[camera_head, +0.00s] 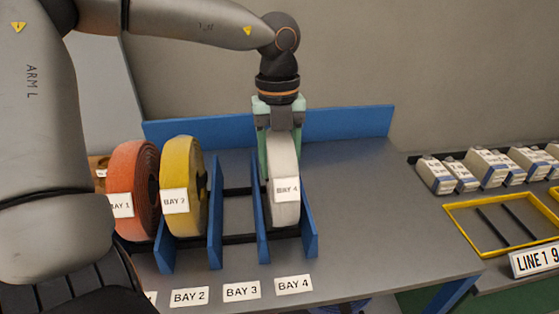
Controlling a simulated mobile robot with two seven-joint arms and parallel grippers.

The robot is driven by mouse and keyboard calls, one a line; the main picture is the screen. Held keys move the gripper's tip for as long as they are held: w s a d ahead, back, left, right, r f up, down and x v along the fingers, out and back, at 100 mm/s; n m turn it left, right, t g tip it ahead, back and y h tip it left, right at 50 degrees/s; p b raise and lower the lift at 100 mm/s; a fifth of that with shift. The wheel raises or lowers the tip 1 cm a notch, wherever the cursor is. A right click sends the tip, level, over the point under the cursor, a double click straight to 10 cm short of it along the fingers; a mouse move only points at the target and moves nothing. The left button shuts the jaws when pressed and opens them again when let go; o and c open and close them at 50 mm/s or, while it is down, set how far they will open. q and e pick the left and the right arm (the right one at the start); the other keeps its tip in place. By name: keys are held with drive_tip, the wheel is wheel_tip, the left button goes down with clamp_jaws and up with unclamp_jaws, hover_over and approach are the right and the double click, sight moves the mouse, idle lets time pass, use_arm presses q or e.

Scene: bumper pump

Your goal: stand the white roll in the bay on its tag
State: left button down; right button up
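The white roll (283,210) stands upright on its rim between the two right-most blue dividers of the rack, above the table label BAY 4 (293,283). The tag on the roll (287,189) reads BAY 4. My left gripper (280,135) points down from above with its pale green fingers on both sides of the roll's upper part, and appears shut on it. Whether the roll's underside bears on the rack floor is hard to tell. My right gripper is not in view.
An orange roll (133,180) tagged BAY 1 and a yellow roll (184,205) stand to the left. The bay above label BAY 3 (241,290) is empty. A blue back panel (345,125) runs behind. White boxes (437,175) and a yellow frame (470,235) lie at right.

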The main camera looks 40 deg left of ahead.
use_arm(q)
drive_tip(key=shift+c, duration=1.2)
unclamp_jaws()
drive_tip(key=r, duration=0.4)
drive_tip(key=r+p, duration=0.1)
drive_tip(key=r, duration=0.3)
drive_tip(key=a+r, duration=0.1)
drive_tip(key=r, duration=0.3)
drive_tip(key=shift+w+r, duration=0.1)
drive_tip(key=shift+w, duration=0.3)
